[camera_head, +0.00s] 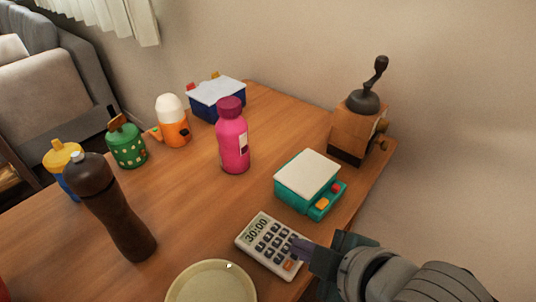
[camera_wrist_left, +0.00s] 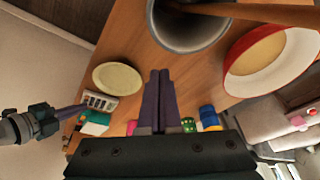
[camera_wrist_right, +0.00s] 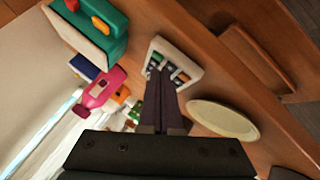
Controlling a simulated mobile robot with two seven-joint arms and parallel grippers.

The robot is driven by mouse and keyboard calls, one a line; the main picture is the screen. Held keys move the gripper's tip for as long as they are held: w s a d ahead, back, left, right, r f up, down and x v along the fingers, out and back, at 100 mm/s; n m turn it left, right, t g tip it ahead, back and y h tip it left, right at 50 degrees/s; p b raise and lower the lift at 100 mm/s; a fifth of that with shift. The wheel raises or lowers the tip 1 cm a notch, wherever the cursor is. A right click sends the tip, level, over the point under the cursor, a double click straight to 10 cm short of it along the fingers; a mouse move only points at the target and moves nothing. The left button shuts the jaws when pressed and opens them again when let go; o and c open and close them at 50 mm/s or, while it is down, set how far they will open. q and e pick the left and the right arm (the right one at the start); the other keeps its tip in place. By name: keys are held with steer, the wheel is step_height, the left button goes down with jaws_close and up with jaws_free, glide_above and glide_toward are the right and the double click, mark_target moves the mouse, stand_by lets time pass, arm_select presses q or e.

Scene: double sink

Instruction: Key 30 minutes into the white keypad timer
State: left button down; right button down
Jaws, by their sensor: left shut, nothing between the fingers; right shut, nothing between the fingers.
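The white keypad timer (camera_head: 270,244) lies on the table near its right edge, and its display reads 30:00. It has rows of dark keys and an orange key at its lower right. My right gripper (camera_head: 300,247) is shut and empty, with its fingertips over the keypad's right side; touching or just above, I cannot tell. In the right wrist view the shut fingertips (camera_wrist_right: 157,73) overlap the timer (camera_wrist_right: 172,66) and hide some keys. My left gripper (camera_wrist_left: 160,75) is shut and empty above the table in the left wrist view, away from the timer (camera_wrist_left: 99,101).
A cream plate (camera_head: 212,284) lies just in front of the timer, and a teal scale-like box (camera_head: 309,184) sits behind it. A wooden grinder (camera_head: 357,125), pink bottle (camera_head: 233,138) and brown bottle (camera_head: 115,210) stand around. The table's middle is clear.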

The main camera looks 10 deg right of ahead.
steer(key=shift+r+p, duration=0.4)
steer(key=shift+r, duration=0.15)
steer(key=shift+r, duration=0.15)
step_height(320, 180, up, 5)
steer(key=p, duration=0.5)
